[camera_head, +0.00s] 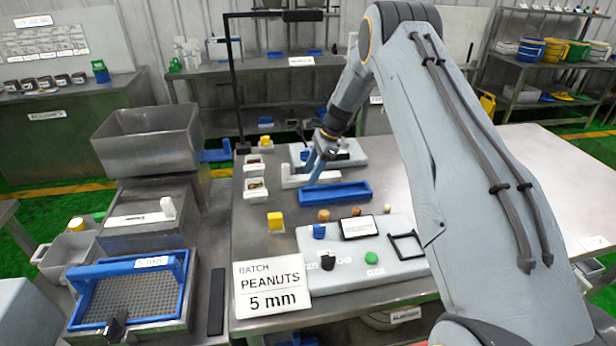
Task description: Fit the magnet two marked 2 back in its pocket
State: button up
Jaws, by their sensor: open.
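My gripper (316,170) is at the far part of the steel table, its fingers pointing down beside a white angled piece (296,180) and behind a long blue tray (335,195). Its jaws are open; I cannot see anything held between them. I cannot make out a marking 2 on any part, so I cannot tell which is magnet two or which pocket is its own.
A yellow block (275,222) and small white bins (256,187) stand at the table's left. A batch sign (271,287) reads PEANUTS 5 mm. A sieve with blue frame (130,292) and a steel hopper (148,132) are left. The table's right part is bare.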

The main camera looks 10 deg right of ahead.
jog(key=shift+f, duration=0.1)
jog(key=shift+c, duration=0.3)
jog(key=c, duration=1.1)
grip_shut()
